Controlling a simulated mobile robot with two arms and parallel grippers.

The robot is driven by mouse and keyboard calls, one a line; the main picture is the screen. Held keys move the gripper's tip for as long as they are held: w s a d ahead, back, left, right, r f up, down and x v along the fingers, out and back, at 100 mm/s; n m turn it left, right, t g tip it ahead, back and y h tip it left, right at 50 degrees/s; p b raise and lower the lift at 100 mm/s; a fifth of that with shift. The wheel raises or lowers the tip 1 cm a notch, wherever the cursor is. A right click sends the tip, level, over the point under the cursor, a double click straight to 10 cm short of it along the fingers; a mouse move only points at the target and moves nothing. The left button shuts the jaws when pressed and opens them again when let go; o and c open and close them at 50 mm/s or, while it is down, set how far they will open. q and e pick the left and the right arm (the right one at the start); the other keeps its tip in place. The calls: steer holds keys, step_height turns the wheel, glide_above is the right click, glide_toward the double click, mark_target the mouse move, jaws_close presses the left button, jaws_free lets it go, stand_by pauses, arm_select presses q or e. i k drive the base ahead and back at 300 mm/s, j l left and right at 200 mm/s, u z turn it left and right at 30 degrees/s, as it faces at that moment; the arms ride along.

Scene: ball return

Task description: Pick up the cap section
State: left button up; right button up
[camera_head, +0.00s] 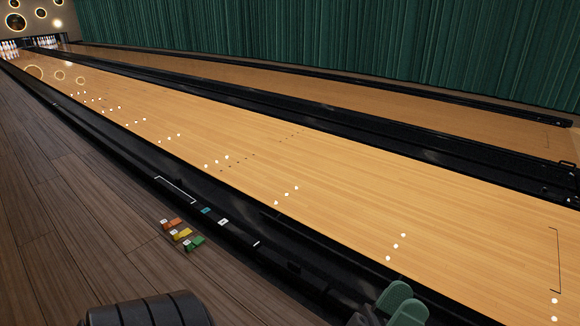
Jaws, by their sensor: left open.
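I cannot tell which piece is the cap section. A small blue piece (206,211) and a white-marked piece (223,222) are on the black lane edge nearby. My left gripper (402,304) shows at the bottom edge with green finger pads, open, well to the right of the blocks. Its lower part is cut off. My right gripper is not in view.
A white outline (175,189) is marked on the black lane edge (290,262). The wooden lane (330,190) is clear, with white dots. Pins (12,47) stand at the far left. A green curtain (330,45) hangs behind. The dark floor (60,220) at left is open.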

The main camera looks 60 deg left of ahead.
mark_target(306, 278)
steer(key=u, duration=1.75)
